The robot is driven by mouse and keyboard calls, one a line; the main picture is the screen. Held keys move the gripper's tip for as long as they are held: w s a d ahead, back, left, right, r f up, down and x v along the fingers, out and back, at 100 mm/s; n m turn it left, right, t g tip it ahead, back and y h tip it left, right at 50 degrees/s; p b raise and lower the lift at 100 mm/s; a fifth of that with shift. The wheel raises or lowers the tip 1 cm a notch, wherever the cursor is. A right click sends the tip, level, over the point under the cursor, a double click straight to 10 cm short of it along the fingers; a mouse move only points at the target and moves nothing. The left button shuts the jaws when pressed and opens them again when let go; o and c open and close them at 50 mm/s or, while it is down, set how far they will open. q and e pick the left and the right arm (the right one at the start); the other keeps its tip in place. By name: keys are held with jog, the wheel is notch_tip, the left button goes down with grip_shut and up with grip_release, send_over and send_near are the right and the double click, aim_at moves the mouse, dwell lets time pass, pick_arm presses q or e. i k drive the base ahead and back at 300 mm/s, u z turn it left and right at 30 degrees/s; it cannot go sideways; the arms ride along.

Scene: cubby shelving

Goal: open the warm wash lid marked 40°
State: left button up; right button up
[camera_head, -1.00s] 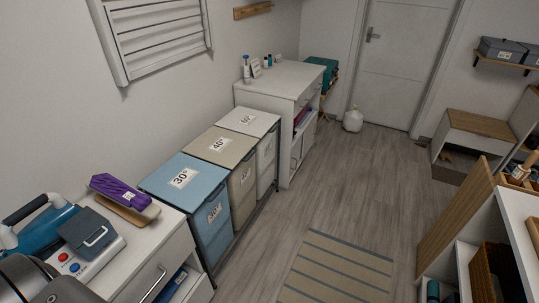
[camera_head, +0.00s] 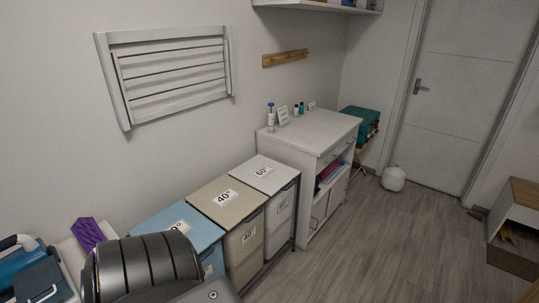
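The beige lid marked 40° (camera_head: 222,200) lies flat and shut on the middle hamper of a row of three. Its beige front (camera_head: 245,252) carries another 40° label. The blue lid (camera_head: 165,222) stands to its left, its label partly hidden by my dark arm link. The white lid marked 60° (camera_head: 263,174) is to its right. Both of these lids are also shut. Neither of my grippers shows in the head view. Only a dark rounded part of my own arm is seen at the bottom left, in front of the blue hamper.
A white cabinet (camera_head: 307,135) with bottles on top stands right of the hampers. A purple item (camera_head: 88,233) lies on the counter at left. A folded drying rack (camera_head: 170,72) hangs on the wall above. The grey floor (camera_head: 385,240) right of the hampers is clear.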

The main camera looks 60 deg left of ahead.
aim_at(227, 201)
jog(key=u, duration=0.45)
jog(key=i, duration=0.85)
jog(key=u, duration=0.65)
